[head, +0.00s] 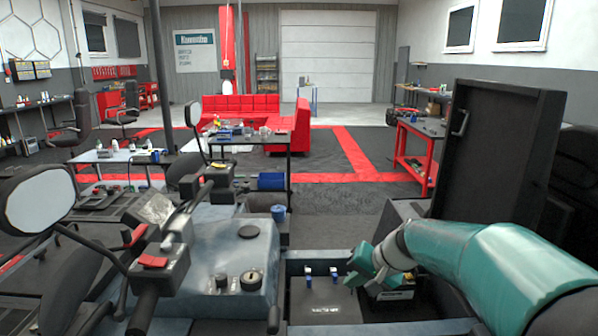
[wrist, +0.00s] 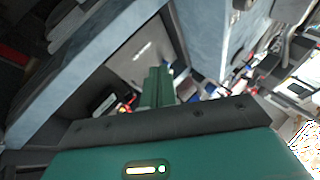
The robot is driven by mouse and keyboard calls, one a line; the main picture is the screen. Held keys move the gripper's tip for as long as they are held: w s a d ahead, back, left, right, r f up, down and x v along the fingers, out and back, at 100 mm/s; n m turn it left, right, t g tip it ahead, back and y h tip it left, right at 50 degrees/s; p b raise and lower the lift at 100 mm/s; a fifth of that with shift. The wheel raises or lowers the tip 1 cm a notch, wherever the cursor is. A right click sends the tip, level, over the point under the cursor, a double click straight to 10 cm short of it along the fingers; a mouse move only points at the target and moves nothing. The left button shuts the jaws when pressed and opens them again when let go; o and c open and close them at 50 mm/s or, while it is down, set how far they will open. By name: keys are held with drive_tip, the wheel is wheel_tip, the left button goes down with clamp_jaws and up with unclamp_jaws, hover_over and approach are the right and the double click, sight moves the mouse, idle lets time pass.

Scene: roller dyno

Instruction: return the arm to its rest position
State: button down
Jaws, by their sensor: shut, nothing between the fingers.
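My arm comes in from the lower right of the head view, and my teal gripper (head: 362,268) is over the right part of an open compartment (head: 328,312). In the wrist view my gripper (wrist: 158,72) shows its fingers together, with nothing between them. They point toward the dark compartment floor (wrist: 140,50). Whether the fingertips touch anything there cannot be told.
Two blue-topped switches (head: 321,272) stand in the compartment. A dark raised lid (head: 490,150) stands upright behind my arm. A motorcycle-like console with a mirror (head: 38,200) and handlebar is at left. A red-framed workbench (head: 420,140) is farther back. Open floor lies beyond.

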drive_tip(key=s+d+r+n+h, duration=0.1)
drive_tip(key=s+h, duration=0.1)
drive_tip(key=s, duration=1.1)
drive_tip(key=s+d+r+n+h, duration=0.2)
drive_tip(key=s+h, duration=0.1)
drive_tip(key=s, duration=1.1)
drive_tip(key=shift+s+r+t+h, duration=0.25)
drive_tip(key=shift+s+t+h, duration=0.05)
drive_tip(key=shift+t, duration=0.1)
